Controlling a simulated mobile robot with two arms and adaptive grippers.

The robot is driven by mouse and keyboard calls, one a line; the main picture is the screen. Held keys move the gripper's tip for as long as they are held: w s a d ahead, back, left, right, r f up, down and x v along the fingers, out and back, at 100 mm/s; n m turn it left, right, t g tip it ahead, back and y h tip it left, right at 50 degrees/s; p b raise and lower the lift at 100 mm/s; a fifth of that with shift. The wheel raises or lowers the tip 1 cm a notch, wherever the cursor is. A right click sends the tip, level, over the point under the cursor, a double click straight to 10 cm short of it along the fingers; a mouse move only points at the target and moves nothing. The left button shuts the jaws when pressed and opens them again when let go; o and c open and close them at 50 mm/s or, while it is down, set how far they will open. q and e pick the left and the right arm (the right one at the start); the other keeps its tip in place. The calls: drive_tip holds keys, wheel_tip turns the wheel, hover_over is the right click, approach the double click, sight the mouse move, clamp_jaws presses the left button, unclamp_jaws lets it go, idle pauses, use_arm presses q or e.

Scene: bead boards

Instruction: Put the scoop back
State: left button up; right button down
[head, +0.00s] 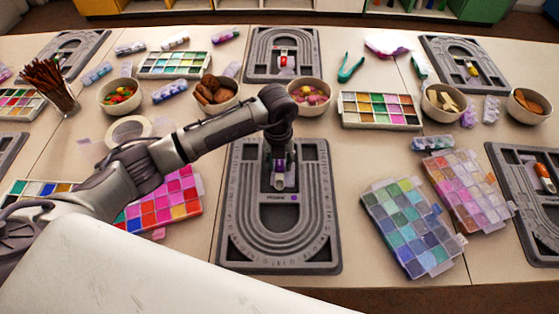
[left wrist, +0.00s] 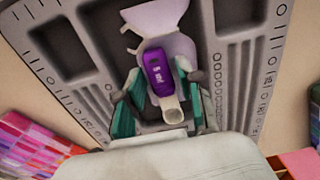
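The scoop (left wrist: 158,72) is pale lavender with a purple label on its handle. It is at the recess at the upper middle of the grey bead board (head: 231,236), and only small parts of it show in the head view. In the left wrist view its wide end points away from me. My left gripper (left wrist: 160,90) points down over the board, its teal-padded fingers on both sides of the handle. The fingers look apart, with a narrow gap at the left. My right gripper is in neither view.
A bowl of beads (head: 310,97) stands just behind the board. A pink bead box (head: 182,207) lies left of it, partly under my arm. A blue-green bead box (head: 411,226) lies to the right. Bare table shows between the board and that box.

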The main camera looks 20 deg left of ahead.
sight(279, 165)
use_arm(q)
drive_tip(key=shift+o, duration=0.2)
drive_tip(key=shift+r, duration=0.1)
drive_tip(key=shift+r+p, duration=0.35)
wheel_tip(279, 165, up, 12)
drive_tip(key=shift+a+r+b, duration=0.15)
drive_tip(key=shift+b, duration=0.2)
drive_tip(key=shift+s, duration=0.1)
